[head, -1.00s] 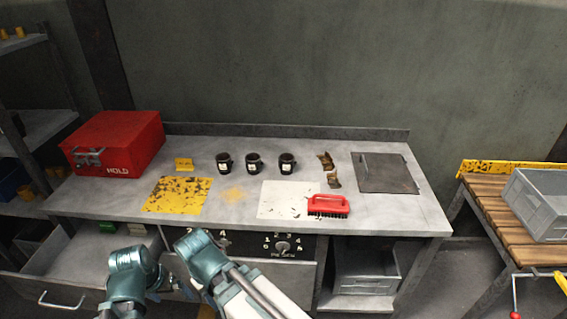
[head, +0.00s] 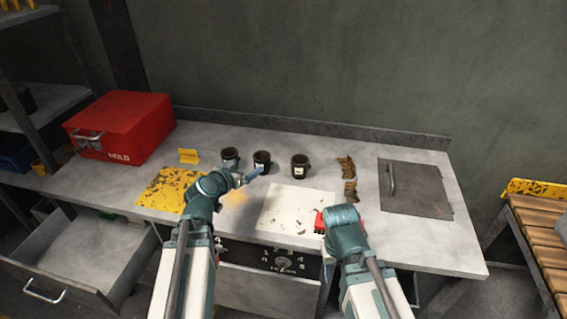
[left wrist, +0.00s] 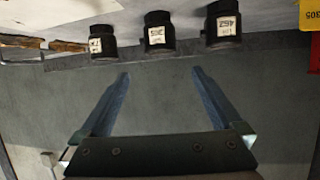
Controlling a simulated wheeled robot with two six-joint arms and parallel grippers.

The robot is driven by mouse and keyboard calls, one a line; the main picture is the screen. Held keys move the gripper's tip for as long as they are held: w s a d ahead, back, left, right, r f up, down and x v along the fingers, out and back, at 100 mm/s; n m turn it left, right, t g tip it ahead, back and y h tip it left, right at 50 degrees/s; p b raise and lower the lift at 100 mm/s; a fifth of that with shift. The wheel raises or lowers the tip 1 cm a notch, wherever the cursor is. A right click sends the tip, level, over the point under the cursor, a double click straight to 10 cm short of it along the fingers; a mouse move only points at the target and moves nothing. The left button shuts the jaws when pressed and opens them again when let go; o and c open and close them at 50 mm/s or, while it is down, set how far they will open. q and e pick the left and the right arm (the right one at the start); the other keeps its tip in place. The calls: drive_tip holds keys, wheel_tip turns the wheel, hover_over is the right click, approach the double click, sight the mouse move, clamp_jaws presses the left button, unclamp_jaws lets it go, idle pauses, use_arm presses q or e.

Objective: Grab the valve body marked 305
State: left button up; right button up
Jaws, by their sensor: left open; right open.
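Three dark valve bodies with white labels stand in a row on the bench. In the left wrist view they appear upside down. The middle valve body (head: 262,161) seems to be marked 305; it also shows in the left wrist view (left wrist: 158,34). The one marked 452 (left wrist: 222,26) is the left valve body (head: 230,158) in the head view. The third valve body (head: 300,166) stands to the right. My left gripper (left wrist: 160,76) is open and empty, close in front of the left and middle bodies. My right gripper is hidden behind its own wrist, over the red brush.
A yellow card (head: 188,156) reads 305 in the left wrist view (left wrist: 309,14). A red box (head: 120,125) stands at the left. A red brush (head: 319,222) is partly hidden by my right arm. Brown gloves (head: 347,180) and a metal plate (head: 415,188) lie to the right.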

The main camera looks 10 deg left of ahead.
sight(265, 155)
use_arm(q)
drive_tip(key=b+x, duration=0.5)
drive_tip(key=x, duration=0.8)
drive_tip(key=shift+w+f, duration=0.3)
drive_tip(key=shift+f, duration=0.05)
drive_tip(key=shift+c, duration=0.4)
clamp_jaws()
